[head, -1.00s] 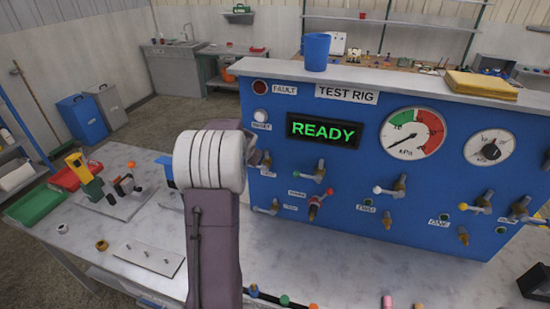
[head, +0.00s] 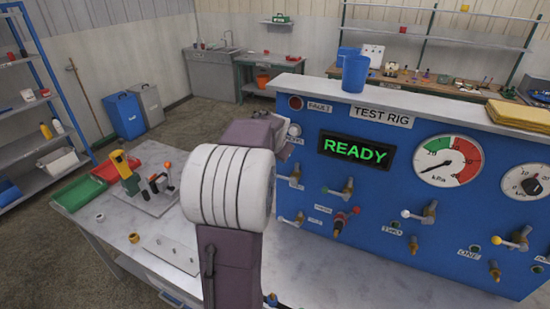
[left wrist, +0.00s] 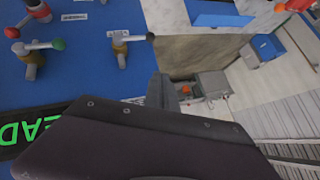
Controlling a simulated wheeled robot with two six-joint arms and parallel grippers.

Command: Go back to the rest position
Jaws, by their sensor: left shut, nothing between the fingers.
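My left arm (head: 230,185) rises from the bottom of the head view, left of the blue test rig panel (head: 400,190). Its wrist covers part of the panel's left edge, near the white button. My left gripper (left wrist: 163,88) shows in the left wrist view as a dark shape beyond the purple wrist cover, shut and empty. In the head view its fingers are mostly hidden behind the wrist. I cannot tell how far it is from the panel. The rig's display (head: 357,150) reads READY in green. My right gripper is not in view.
Small valves with coloured handles stick out of the panel.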

